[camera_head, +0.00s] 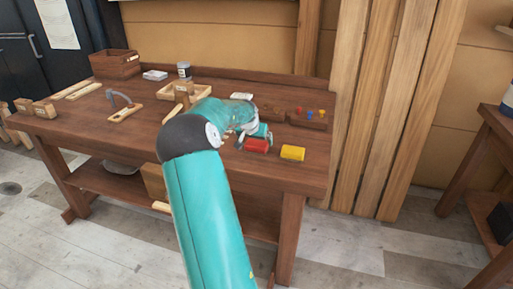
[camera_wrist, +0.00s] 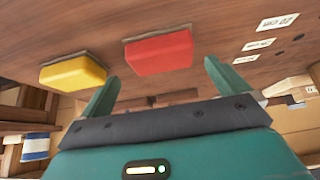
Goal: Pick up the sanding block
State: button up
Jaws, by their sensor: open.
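Two blocks that could be the sanding block lie on the workbench (camera_head: 215,140). One is a red block (camera_head: 256,146), the other a yellow block (camera_head: 292,153) to its right. In the wrist view, the red block (camera_wrist: 158,54) and the yellow block (camera_wrist: 73,73) each have a thin greyish layer against the bench top. My gripper (camera_wrist: 160,72) is open and empty, with the red block ahead between the lines of its fingers; the yellow block is outside the left finger. In the head view, my gripper is just above and behind the red block, partly hidden by my arm.
A dark wooden holder (camera_head: 307,119) with small coloured items stands behind the blocks. A light wooden tray (camera_head: 180,92), a jar (camera_head: 184,71) and a clamp-like tool (camera_head: 121,104) are farther left. Upright planks (camera_head: 382,110) stand right of the bench. The bench top right of the yellow block is clear.

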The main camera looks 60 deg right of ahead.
aim_at(257, 143)
jog(key=x, duration=0.5)
jog(key=shift+w+d, duration=0.1)
jog(key=shift+w, duration=0.05)
jog(key=c, duration=0.8)
jog(key=shift+c, duration=0.3)
